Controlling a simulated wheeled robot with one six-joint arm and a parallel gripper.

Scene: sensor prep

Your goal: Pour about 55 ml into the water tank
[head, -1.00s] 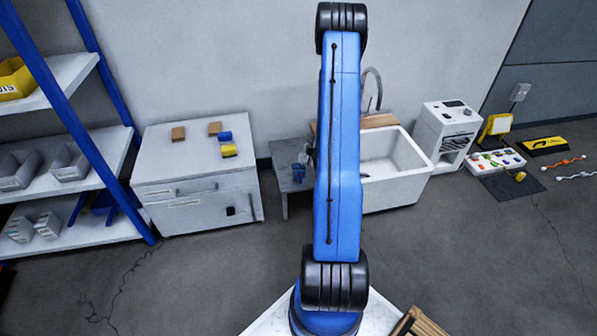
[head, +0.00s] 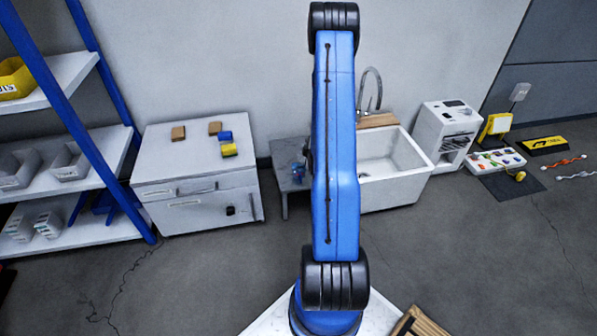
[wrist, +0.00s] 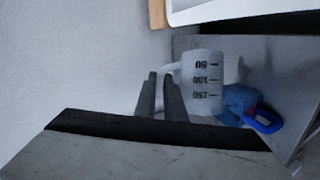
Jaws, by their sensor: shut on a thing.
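My gripper (wrist: 162,98) is in the wrist view, its two dark fingers close together at the handle side of a whitish measuring jug (wrist: 204,78). It is shut on the jug's handle, which is mostly hidden by the fingers. The jug's printed volume marks appear upside down in this view. No liquid level or stream can be made out. A blue object with a bright blue loop (wrist: 262,120) lies beyond the jug; I cannot tell whether it is the water tank. In the head view my arm hides the gripper and jug.
A low grey table (head: 284,182) stands between a white cabinet (head: 195,205) and a white sink (head: 400,185). A white machine (head: 445,130) stands right of the sink. Shelves (head: 70,150) are at the left. The floor in front is largely clear.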

